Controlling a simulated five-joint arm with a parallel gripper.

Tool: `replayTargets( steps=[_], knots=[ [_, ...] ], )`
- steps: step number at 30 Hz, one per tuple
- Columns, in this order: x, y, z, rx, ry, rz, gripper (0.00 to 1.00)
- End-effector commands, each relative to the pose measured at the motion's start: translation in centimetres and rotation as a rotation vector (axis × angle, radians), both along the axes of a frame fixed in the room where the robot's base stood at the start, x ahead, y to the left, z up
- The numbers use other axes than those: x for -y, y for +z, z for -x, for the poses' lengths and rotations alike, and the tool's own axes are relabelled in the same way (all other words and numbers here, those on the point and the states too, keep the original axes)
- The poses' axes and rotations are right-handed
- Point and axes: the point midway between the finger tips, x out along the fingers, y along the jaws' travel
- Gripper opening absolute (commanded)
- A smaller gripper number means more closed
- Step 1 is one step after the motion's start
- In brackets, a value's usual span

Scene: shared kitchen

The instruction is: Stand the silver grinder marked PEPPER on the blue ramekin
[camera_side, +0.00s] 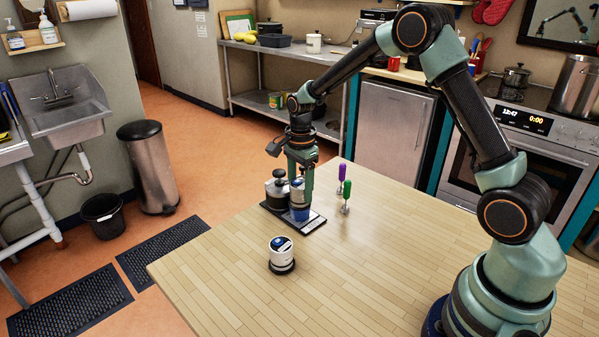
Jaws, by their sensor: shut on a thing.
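My gripper (300,178) points down at the far left part of the wooden table, with its jaws shut around a small silver cylinder (297,191), which looks like the grinder. Its marking is too small to read. It is upright, directly above the blue ramekin (300,213); I cannot tell if they touch. The ramekin stands on a dark flat tray (312,224). A silver pot-like item with a black knob (278,191) stands on the same tray, just left of the gripper.
A silver-white cylinder with a blue-marked top and dark base (282,256) stands nearer on the table. Purple-handled (342,171) and green-handled (347,188) tools stand upright right of the tray. The wooden table (370,270) is clear in the middle and front.

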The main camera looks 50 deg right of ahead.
Motion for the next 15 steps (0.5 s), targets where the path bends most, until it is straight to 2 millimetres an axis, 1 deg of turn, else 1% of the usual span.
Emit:
replayTargets(
  steps=[3,4,5,12,15],
  knots=[
    [0.0,-0.19,-0.04,0.001,0.0,0.0,0.0],
    [0.01,-0.18,-0.05,0.002,0.0,0.0,0.69],
    [0.01,-0.17,-0.05,0.002,0.0,0.0,0.74],
    [0.0,-0.21,0.01,0.0,0.0,0.0,0.74],
    [0.0,0.12,-0.01,0.0,0.0,0.0,0.74]
  ],
)
